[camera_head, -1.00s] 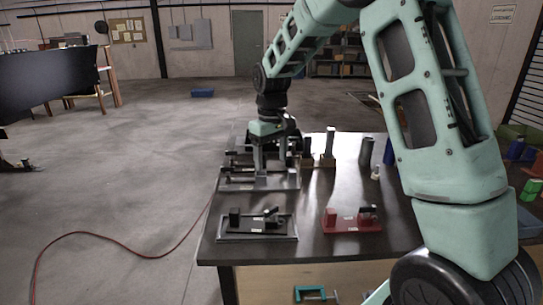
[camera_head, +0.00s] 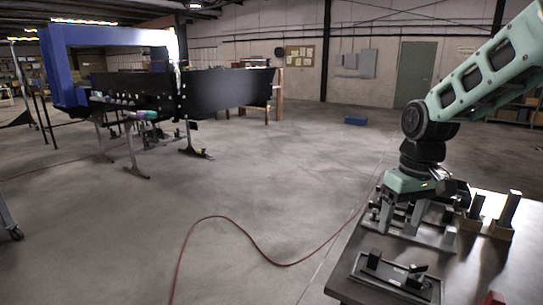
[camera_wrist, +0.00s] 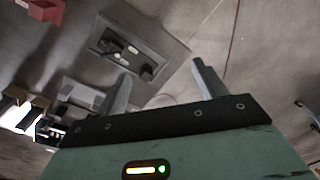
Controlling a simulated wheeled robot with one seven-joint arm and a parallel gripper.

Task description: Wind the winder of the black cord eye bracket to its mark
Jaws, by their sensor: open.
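The black bracket (camera_head: 392,279) lies on a grey-rimmed plate near the table's front left corner. It has an upright block (camera_head: 374,259) at its left end and a small dark winder-like part (camera_head: 416,271) at its right. It also shows in the wrist view (camera_wrist: 128,53), beyond my fingers. I cannot make out the mark or the cord eye. My gripper (camera_head: 401,216) is open and empty, behind the bracket and apart from it, above or among grey fixtures. Its two fingers stand apart in the wrist view (camera_wrist: 164,88).
Grey fixtures (camera_head: 447,240) stand just below and beside my gripper. Upright dark posts on wooden bases (camera_head: 508,210) stand to the right. A red part (camera_head: 496,298) shows at the lower edge. A red cord (camera_head: 215,218) lies on the open floor left of the table (camera_head: 480,283).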

